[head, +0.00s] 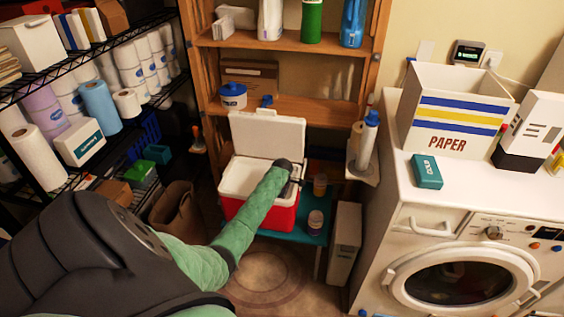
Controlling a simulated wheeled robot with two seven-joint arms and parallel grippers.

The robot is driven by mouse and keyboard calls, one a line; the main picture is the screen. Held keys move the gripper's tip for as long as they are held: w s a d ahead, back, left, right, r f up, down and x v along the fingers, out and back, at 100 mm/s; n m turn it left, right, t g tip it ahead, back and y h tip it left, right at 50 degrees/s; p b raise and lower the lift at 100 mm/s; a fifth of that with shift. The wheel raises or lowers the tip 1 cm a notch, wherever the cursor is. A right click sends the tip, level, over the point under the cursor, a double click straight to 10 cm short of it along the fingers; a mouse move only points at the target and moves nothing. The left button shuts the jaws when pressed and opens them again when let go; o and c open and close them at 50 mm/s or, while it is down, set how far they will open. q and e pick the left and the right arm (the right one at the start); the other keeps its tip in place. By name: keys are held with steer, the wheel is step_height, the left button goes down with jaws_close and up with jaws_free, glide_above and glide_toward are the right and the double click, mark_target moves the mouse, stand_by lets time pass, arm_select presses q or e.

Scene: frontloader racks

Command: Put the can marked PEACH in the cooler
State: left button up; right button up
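The red and white cooler (270,217) stands on a low teal bench with its white lid (267,134) raised at the back. My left arm reaches in from the left, and its dark gripper (293,178) is over the right part of the cooler's opening. The fingers are small and partly hidden by the wrist, so I cannot tell whether they are open or hold anything. A small pale can or jar (315,222) stands on the bench right of the cooler, with an orange-brown one (320,185) behind it. No PEACH marking is readable. My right gripper is out of view.
The teal bench (300,239) has little free room. A wooden shelf (290,107) stands behind, with a paper roll holder (364,150) at its right. A washing machine (410,222) carrying a PAPER bin (452,115) is at right. A black wire rack (118,150) is at left.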

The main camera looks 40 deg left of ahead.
arm_select(q)
steer(key=shift+f, duration=0.45)
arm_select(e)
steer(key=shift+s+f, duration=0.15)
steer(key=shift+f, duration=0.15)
arm_select(q)
steer(key=o, duration=1.2)
steer(key=shift+f, duration=0.15)
steer(key=shift+o, duration=0.2)
steer(key=shift+r, duration=0.25)
step_height(320, 180, up, 12)
steer(key=shift+f+b, duration=0.1)
steer(key=shift+b, duration=0.75)
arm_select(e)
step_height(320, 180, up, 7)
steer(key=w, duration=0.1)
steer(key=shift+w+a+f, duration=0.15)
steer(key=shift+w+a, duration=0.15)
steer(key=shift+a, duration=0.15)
